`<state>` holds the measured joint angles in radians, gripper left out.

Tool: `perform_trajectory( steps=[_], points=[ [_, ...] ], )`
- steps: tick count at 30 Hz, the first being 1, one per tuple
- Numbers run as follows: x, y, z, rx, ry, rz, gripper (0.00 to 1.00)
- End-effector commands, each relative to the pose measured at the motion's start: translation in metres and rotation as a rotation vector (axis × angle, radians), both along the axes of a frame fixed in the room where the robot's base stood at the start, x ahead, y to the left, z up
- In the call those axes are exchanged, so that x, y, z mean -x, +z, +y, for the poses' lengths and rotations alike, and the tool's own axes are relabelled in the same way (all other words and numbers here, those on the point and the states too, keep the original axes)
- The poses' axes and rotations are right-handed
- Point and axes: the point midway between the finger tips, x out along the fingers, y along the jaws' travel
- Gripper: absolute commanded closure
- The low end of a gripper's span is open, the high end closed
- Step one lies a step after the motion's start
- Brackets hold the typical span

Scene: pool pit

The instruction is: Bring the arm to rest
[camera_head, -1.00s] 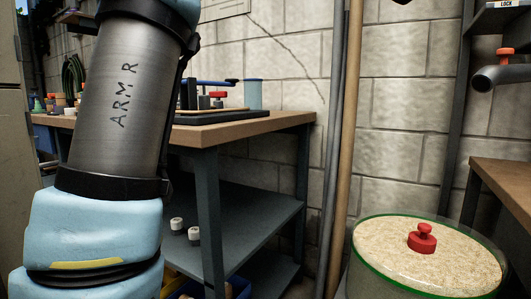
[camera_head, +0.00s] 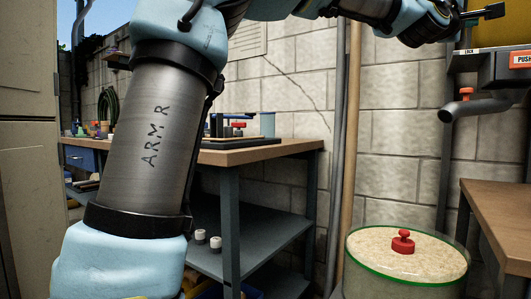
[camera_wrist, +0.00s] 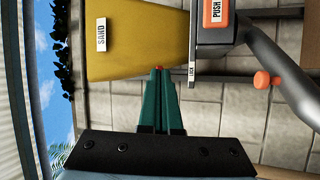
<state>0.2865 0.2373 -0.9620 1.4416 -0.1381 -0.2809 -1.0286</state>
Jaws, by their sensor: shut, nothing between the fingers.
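My gripper (camera_head: 497,11) is at the upper right of that view, in front of the yellow bin and above the LOCK label. In the wrist view my gripper's green fingers (camera_wrist: 159,72) lie together with nothing between them. Their tips overlap the lower edge of the yellow bin (camera_wrist: 135,45) labelled SAND; I cannot tell whether they touch it.
A grey box with a PUSH label (camera_head: 520,60) and a pipe (camera_head: 480,106) with a red knob (camera_head: 467,93) are at right. Workbenches stand left (camera_head: 270,150) and right (camera_head: 505,205). Block wall behind.

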Motion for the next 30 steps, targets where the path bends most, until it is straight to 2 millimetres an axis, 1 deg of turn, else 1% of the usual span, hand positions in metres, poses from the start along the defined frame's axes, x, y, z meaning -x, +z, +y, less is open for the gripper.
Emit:
perform_trajectory(
  steps=[5, 8, 11, 12, 14, 17, 18, 20, 21, 23, 24, 26, 27, 29, 30],
  points=[
    [-0.012, -0.026, 0.004, -0.079, 0.029, -0.025, 1.00],
    [-0.024, -0.048, 0.008, -0.141, 0.053, -0.041, 1.00],
    [-0.039, -0.074, 0.015, -0.216, 0.082, -0.060, 1.00],
    [-0.045, -0.087, 0.019, -0.253, 0.094, -0.067, 1.00],
    [-0.055, -0.106, 0.027, -0.308, 0.112, -0.079, 1.00],
    [-0.075, -0.144, 0.044, -0.420, 0.147, -0.098, 1.00],
    [-0.084, -0.163, 0.054, -0.476, 0.162, -0.103, 1.00],
    [-0.099, -0.195, 0.074, -0.569, 0.186, -0.112, 1.00],
    [-0.109, -0.217, 0.090, -0.637, 0.203, -0.116, 1.00],
    [-0.123, -0.250, 0.116, -0.739, 0.222, -0.117, 1.00],
    [-0.130, -0.272, 0.134, -0.805, 0.232, -0.116, 1.00],
    [-0.139, -0.304, 0.164, -0.904, 0.242, -0.109, 1.00],
    [-0.144, -0.324, 0.185, -0.967, 0.247, -0.101, 1.00],
    [-0.148, -0.353, 0.217, -1.061, 0.249, -0.086, 1.00],
    [-0.150, -0.373, 0.240, -1.121, 0.247, -0.073, 1.00]
  ],
)
